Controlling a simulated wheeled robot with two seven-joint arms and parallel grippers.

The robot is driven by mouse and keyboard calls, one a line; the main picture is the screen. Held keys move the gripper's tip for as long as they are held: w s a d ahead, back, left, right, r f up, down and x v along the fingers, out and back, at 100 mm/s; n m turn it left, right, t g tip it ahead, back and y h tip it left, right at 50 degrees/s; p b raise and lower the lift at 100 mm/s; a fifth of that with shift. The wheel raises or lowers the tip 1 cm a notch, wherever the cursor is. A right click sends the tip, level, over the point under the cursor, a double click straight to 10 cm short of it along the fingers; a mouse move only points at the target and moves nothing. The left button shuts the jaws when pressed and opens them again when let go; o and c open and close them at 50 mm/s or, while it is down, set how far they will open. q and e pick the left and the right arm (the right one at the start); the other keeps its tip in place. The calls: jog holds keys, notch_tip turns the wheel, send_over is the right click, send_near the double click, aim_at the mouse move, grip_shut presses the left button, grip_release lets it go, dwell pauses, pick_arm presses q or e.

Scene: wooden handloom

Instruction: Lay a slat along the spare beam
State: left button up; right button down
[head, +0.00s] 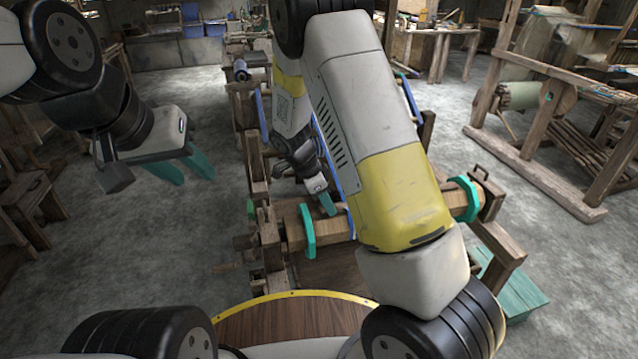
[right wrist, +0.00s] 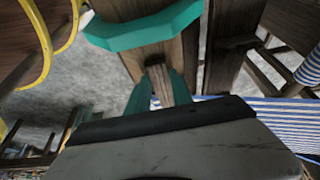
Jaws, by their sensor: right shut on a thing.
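A thick wooden beam (head: 332,229) with teal collars (head: 308,231) lies across the near end of the loom; I take it to be the spare beam. My right gripper (head: 327,204) is over it, just right of the left collar, pointing down. In the right wrist view the right gripper (right wrist: 160,90) is shut on a narrow wooden slat (right wrist: 158,80), whose end shows between the teal fingers, close to the beam (right wrist: 145,60). I cannot tell if slat and beam touch. My left gripper (head: 185,167) is open and empty in the air, left of the loom.
My right arm hides much of the loom and the beam's middle. Blue-and-white striped cloth (right wrist: 275,118) is to the right in the right wrist view. A teal box (head: 512,283) stands at the loom's right. Another wooden frame (head: 545,170) stands further right.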

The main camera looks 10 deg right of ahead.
jog(key=shift+s, duration=0.3)
jog(key=c, duration=1.1)
grip_release()
jog(key=shift+o, duration=0.2)
